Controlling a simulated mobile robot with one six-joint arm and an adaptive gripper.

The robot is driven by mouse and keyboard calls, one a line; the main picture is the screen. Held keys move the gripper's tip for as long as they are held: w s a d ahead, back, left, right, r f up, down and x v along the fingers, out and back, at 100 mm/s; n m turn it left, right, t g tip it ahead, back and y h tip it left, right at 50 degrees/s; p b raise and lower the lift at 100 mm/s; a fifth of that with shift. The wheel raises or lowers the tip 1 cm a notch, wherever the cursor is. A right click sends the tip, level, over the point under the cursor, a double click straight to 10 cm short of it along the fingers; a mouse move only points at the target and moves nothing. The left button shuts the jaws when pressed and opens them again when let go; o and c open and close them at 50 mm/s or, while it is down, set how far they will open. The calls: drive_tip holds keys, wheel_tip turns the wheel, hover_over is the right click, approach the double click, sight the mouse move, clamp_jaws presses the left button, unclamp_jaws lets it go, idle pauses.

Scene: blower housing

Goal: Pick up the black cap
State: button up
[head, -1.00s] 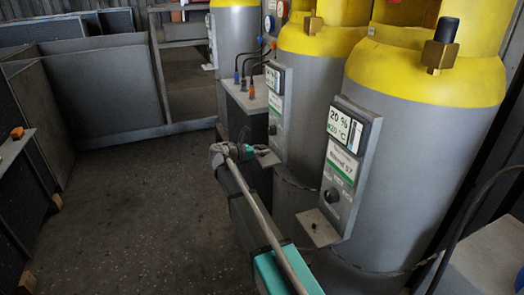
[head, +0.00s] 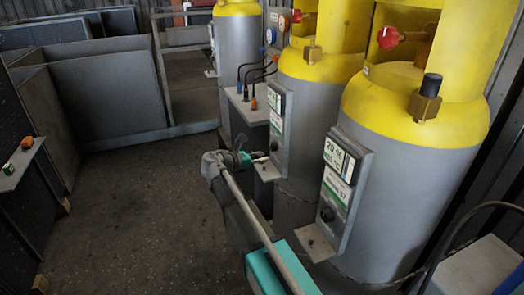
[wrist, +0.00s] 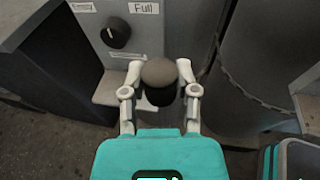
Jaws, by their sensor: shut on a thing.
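My gripper (wrist: 158,72) is shut on a black cap (wrist: 158,92) in the wrist view. The cap is a short, dark, round-topped cylinder, upright between the two pale fingers. It is just in front of the small ledge (wrist: 108,88) under a control panel; I cannot tell whether it touches the ledge. In the head view my gripper (head: 258,157) is small beside the middle cylinder's panel, and the held cap cannot be made out there. Another black cap (head: 432,85) sits on the brass valve of the nearest yellow-topped cylinder.
The panel (wrist: 120,35) with a black knob stands close behind my gripper. Grey cylinders (head: 400,190) line the right, the nearest with its own panel (head: 342,175) and ledge (head: 316,242). The floor (head: 110,220) at left is open, with grey partitions (head: 110,100) behind.

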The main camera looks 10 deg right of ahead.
drive_tip(key=s, duration=0.1)
drive_tip(key=s+a+r+p, duration=0.1)
drive_tip(key=s, duration=0.1)
drive_tip(key=s+r, duration=0.1)
drive_tip(key=shift+s+a, duration=0.15)
drive_tip(key=shift+a, duration=0.1)
drive_tip(key=shift+s, duration=0.1)
idle(0.8)
